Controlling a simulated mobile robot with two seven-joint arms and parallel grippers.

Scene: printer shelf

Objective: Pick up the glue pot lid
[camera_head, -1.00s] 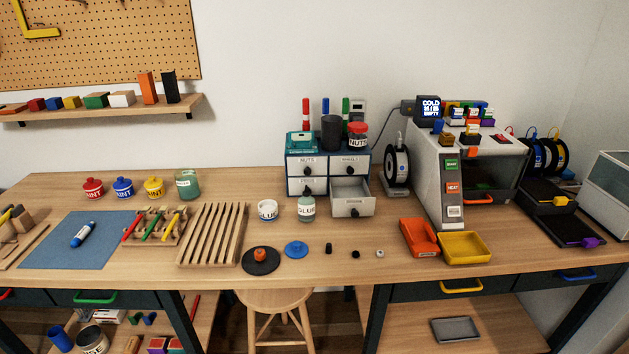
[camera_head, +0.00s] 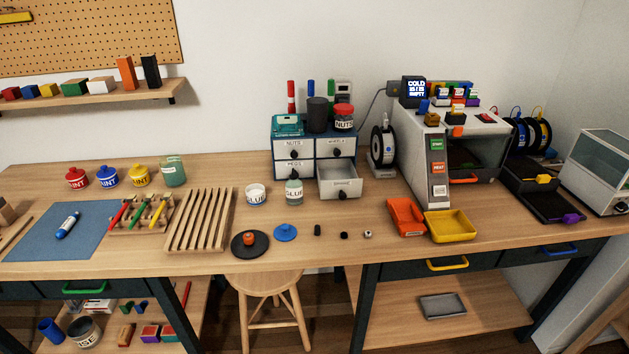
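A flat blue round lid (camera_head: 286,232) with a small knob lies on the bench near its front edge. Left of it is a black disc (camera_head: 238,251) with an orange knob-like piece (camera_head: 249,239) on top. A small white pot marked GLUE (camera_head: 256,194) stands behind them with its top open. A clear jar (camera_head: 294,191), also marked GLUE, stands just right of that pot, in front of the drawers. No label shows on the blue lid. Neither of my grippers is in view.
A small drawer unit (camera_head: 290,148) has its lower right drawer (camera_head: 340,189) pulled out behind the lid. A slatted wooden rack (camera_head: 200,219) lies left. Small dark pieces, an orange tray (camera_head: 405,217) and a yellow tray (camera_head: 451,226) are right. A stool (camera_head: 265,283) stands below.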

